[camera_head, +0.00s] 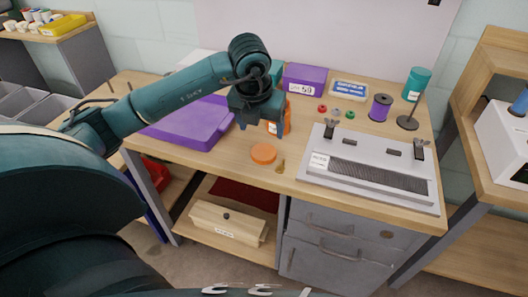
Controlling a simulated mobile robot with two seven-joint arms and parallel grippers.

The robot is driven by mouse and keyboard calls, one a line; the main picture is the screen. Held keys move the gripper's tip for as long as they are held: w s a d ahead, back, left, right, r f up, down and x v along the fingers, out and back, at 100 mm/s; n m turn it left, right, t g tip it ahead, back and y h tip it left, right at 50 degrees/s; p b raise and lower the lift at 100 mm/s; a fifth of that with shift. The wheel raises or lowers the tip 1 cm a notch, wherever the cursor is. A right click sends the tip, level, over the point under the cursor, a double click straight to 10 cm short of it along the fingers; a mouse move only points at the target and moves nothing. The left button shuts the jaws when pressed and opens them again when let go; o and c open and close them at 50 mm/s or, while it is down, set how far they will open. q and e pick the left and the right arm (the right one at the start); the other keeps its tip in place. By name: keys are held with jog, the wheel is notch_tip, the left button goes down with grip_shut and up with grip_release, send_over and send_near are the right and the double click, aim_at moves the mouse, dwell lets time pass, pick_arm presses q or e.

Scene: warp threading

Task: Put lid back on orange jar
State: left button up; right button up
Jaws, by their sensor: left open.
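The orange lid (263,154) lies flat on the wooden workbench near its front edge. The orange jar (287,118) stands behind my left gripper, which hides much of it, so I cannot tell its top clearly. My left gripper (258,122) is open and points down above the bench, in front of the jar and behind the lid in the picture. I see nothing between its fingers, and I cannot tell whether it touches the jar. My right gripper is not in view.
A purple case (190,124) lies left of the jar, and a purple box (305,78) stands behind. A grey metal rack (330,178) with black clamps fills the bench's right side. A small brass-coloured piece (281,166) lies beside the lid. Small spools (322,108) stand behind the rack.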

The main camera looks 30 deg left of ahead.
pick_arm(q)
send_over(264, 152)
jog(key=s, duration=0.1)
jog(key=f, duration=0.4)
jog(key=shift+s+d+f, duration=0.15)
jog(key=shift+s+d, duration=0.05)
jog(key=shift+d, duration=0.05)
jog(key=shift+f, duration=0.1)
jog(key=x, duration=0.5)
jog(key=shift+s+a, duration=0.1)
jog(key=shift+s, duration=0.1)
jog(key=c, duration=0.7)
